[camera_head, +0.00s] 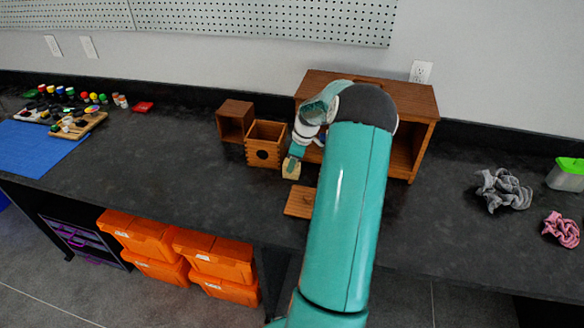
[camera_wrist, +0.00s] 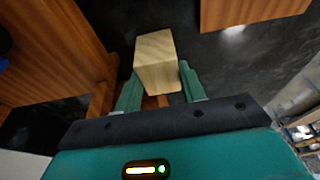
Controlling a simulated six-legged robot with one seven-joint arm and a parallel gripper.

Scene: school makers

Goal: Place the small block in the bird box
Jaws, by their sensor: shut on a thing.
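The small block (camera_head: 291,169) is pale wood and sits between the fingers of my gripper (camera_head: 294,157). In the wrist view the block (camera_wrist: 157,62) fills the gap between the two green fingers of my gripper (camera_wrist: 158,82), which is shut on it. The bird box (camera_head: 263,154) is an open-topped wooden box with a round dark hole in its front. It stands just left of my gripper and the block, which is outside it. Whether the block touches the counter is hard to tell.
A small open wooden cube (camera_head: 236,119) stands left of the bird box. A large wooden shelf unit (camera_head: 424,112) stands behind my arm. A flat wooden piece (camera_head: 299,202) lies in front. Crumpled grey cloth (camera_head: 503,190) lies right.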

